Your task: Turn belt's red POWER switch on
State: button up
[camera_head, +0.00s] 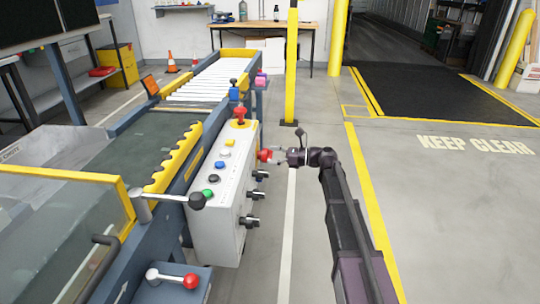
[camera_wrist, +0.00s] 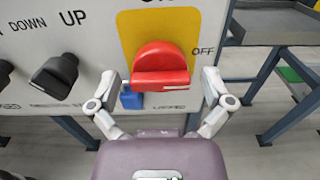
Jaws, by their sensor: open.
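The red POWER switch (camera_wrist: 161,62) sits on a yellow plate (camera_wrist: 190,22) on the panel side in the wrist view. Its handle lies crosswise, with the OFF label to its right and a partly cut-off label above. In the head view the red switch (camera_head: 264,155) sticks out from the right side of the white control box (camera_head: 222,212). My gripper (camera_wrist: 160,84) is open, one finger to the left and one to the right of the switch handle. No clear contact shows. In the head view my gripper (camera_head: 281,157) is right at the switch.
A blue padlock-like part (camera_wrist: 131,97) hangs below the switch. Black knobs (camera_wrist: 55,76) stand to the left, by the UP and DOWN labels. A red mushroom button (camera_head: 240,114) tops the box. The floor right of the box is clear around my arm.

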jog(key=shift+a, duration=0.2)
jog(key=c, duration=1)
jog(key=shift+c, duration=0.2)
